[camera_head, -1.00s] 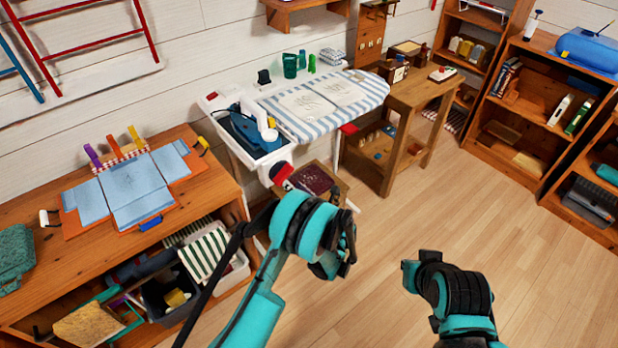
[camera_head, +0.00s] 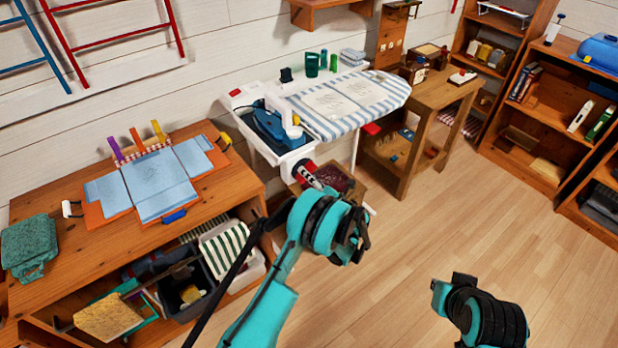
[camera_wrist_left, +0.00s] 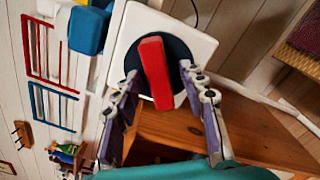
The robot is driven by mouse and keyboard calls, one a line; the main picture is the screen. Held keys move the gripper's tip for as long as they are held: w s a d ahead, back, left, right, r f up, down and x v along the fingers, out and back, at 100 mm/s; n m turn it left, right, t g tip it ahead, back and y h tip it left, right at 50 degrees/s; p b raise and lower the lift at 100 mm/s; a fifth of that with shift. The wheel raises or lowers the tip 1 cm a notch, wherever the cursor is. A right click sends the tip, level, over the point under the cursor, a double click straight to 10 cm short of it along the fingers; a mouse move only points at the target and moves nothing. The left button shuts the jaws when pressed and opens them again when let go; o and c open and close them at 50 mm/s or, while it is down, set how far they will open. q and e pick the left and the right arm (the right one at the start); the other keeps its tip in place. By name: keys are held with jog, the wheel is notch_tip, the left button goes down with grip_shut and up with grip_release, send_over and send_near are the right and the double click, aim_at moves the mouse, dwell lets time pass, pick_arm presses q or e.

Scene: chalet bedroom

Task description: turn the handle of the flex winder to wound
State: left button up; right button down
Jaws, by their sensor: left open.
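The flex winder shows at the near end of the ironing board in the head view, with a red handle (camera_head: 309,173). In the left wrist view it is a white plate (camera_wrist_left: 192,45) with a dark round disc and a red bar handle (camera_wrist_left: 154,72). My left gripper (camera_wrist_left: 160,70) is open, with one finger on each side of the handle in that view. I cannot tell whether the fingers touch it. In the head view my left wrist hides much of this gripper. My right gripper (camera_head: 452,289) is at the lower right, away from the winder; its fingers are unclear.
The ironing board (camera_head: 350,122) holds a blue iron (camera_head: 268,122). A wooden bench (camera_head: 232,182) with a blue and orange folder stands at left, bins beneath it. A small wooden table (camera_head: 442,92) stands behind right. The floor at right is clear.

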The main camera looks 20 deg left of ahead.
pick_arm(q)
grip_shut()
